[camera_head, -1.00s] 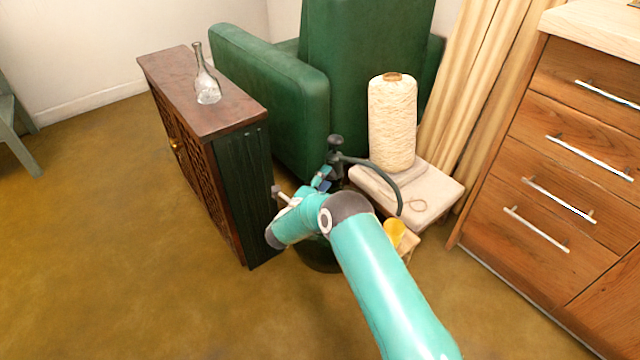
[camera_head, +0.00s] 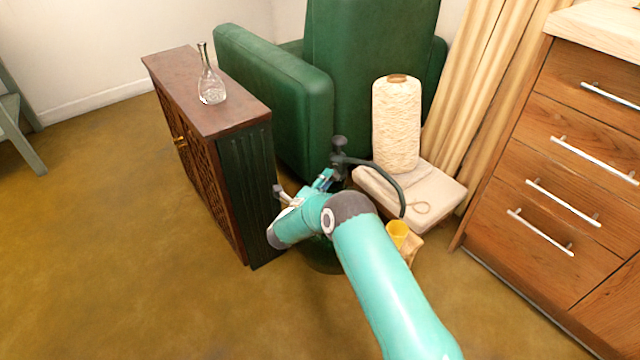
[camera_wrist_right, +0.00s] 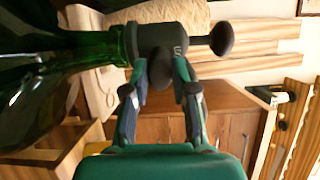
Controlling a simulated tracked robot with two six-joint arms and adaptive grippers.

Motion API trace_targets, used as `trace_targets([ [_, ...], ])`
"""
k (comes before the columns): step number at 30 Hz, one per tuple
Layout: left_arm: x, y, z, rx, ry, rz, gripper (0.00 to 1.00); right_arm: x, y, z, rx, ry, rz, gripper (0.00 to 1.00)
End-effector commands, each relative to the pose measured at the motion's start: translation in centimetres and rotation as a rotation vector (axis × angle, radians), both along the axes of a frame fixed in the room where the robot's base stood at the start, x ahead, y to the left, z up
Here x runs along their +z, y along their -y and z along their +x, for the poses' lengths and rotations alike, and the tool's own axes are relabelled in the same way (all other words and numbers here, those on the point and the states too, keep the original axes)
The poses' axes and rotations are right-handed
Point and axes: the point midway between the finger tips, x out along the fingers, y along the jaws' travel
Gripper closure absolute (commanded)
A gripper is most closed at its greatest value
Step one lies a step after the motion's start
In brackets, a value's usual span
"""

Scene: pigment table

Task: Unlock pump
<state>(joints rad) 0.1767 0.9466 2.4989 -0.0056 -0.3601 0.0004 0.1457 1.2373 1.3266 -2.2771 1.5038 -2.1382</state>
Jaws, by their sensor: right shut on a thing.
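The dark pump (camera_head: 339,143) has a round knob on top and a curved spout reaching to the right. It stands behind my right arm in the head view. In the wrist view its collar (camera_wrist_right: 160,42) sits on the neck of a green glass bottle (camera_wrist_right: 85,52), with the knob (camera_wrist_right: 222,38) to the right. My right gripper (camera_wrist_right: 160,72) is shut on a small dark rounded tab (camera_wrist_right: 160,70) on the pump's side. In the head view my right gripper (camera_head: 325,180) is partly hidden by its wrist. My left gripper is out of view.
A brown cabinet (camera_head: 225,110) with a glass decanter (camera_head: 211,88) stands left of the pump. A green armchair (camera_head: 300,90) is behind. A yarn cone (camera_head: 397,125) rests on a pale block at the right, near a yellow cup (camera_head: 397,232). Wooden drawers (camera_head: 560,180) stand further right.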

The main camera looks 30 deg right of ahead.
Motion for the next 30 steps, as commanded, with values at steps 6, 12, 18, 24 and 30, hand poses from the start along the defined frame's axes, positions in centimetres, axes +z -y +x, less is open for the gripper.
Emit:
trace_targets([
  [6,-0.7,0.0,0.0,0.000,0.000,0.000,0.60,-0.2,0.8,-0.4,-0.020,0.100,0.069,1.00],
  [12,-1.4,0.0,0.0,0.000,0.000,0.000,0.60,-0.2,0.9,-0.4,-0.023,0.239,0.165,1.00],
  [18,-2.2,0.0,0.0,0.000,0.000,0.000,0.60,-0.2,0.8,-0.4,-0.023,0.395,0.272,1.00],
  [24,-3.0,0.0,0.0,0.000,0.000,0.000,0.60,-0.2,0.8,-0.4,-0.022,0.550,0.378,1.00],
  [30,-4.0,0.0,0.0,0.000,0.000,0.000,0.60,-0.3,0.8,-0.5,-0.019,0.706,0.487,1.00],
])
